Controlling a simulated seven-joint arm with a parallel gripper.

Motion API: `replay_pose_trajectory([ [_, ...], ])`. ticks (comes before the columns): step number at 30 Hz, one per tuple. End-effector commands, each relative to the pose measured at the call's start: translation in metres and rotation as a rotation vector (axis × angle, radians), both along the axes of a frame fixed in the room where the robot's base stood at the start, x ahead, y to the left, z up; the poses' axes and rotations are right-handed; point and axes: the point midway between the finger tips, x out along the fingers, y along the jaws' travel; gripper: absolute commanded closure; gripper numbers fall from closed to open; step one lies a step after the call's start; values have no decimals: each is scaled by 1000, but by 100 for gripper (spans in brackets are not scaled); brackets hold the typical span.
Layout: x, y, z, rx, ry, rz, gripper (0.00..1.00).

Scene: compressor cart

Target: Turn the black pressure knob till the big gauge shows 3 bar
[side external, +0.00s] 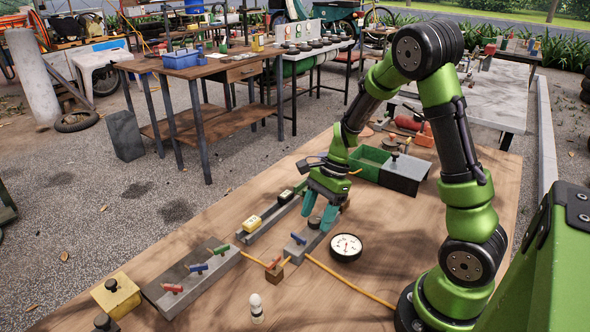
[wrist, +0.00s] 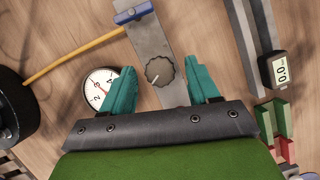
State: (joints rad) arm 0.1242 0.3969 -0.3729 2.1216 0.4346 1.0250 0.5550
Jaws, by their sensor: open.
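In the side view the knob (side external: 315,222) is partly hidden by my fingers. My gripper (side external: 319,217) is open above the strip. In the wrist view its teal fingers (wrist: 162,82) stand on either side of the knob, with gaps visible. The big round white gauge (side external: 346,246) lies on the table beside the strip. It also shows in the wrist view (wrist: 101,86), partly covered by the left finger; I cannot read its value surely.
A blue valve handle (wrist: 133,12) is on the same strip. A small display reading 0.0 (wrist: 282,72) is on a neighbouring rail. A yellow hose (side external: 345,281) crosses the table. Green bins (side external: 369,160) stand behind.

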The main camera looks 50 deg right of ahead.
Motion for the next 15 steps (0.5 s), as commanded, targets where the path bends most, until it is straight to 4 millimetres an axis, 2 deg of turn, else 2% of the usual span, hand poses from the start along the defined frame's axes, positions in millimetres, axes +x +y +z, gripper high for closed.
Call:
replay_pose_trajectory([
  [5,0,-7,18,-1,-7,-2,40],
  [15,-9,-38,93,-3,-7,-3,40],
])
